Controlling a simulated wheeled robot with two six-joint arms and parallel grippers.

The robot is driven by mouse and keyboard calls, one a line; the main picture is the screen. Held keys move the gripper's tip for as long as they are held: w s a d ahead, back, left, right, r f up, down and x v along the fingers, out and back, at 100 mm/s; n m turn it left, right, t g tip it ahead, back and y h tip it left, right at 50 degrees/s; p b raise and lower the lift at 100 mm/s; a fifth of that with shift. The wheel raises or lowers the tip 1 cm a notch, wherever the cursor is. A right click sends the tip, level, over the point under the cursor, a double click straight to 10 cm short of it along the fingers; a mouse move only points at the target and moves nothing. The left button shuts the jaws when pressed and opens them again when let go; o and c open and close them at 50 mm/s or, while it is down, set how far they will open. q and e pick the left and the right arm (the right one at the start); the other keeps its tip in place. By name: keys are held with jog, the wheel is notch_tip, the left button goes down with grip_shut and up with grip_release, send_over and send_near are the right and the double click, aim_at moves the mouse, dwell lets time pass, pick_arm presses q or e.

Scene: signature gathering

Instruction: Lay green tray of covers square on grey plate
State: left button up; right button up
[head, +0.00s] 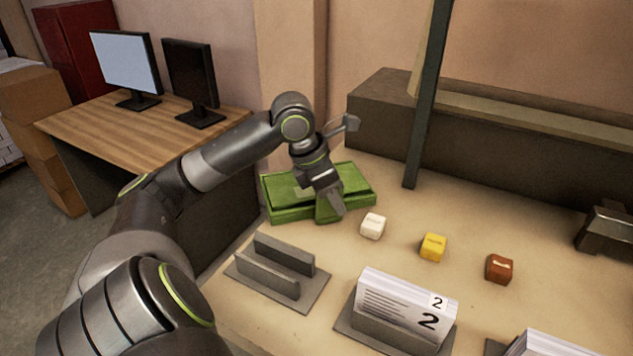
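The green tray (290,214) lies on the tan table near its back left edge, with flat green pieces in it. My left gripper (336,204) reaches down over the tray's right part, with a finger at its near side. Whether it grips the tray is hidden by the gripper itself. A grey plate (313,299) with two upright grey walls lies in front of the tray, apart from it, and is empty. My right gripper is out of view.
White (373,226), yellow (433,247) and brown (499,268) blocks stand in a row right of the tray. A paper stack (405,305) marked 2 stands in a grey holder. A dark post (425,110) rises behind. A dark metal device (606,232) sits far right.

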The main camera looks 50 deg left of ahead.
pick_arm(q)
grip_shut()
jog(key=shift+r, duration=0.1)
dwell(0.3)
notch_tip(320, 180, up, 10)
dwell(0.5)
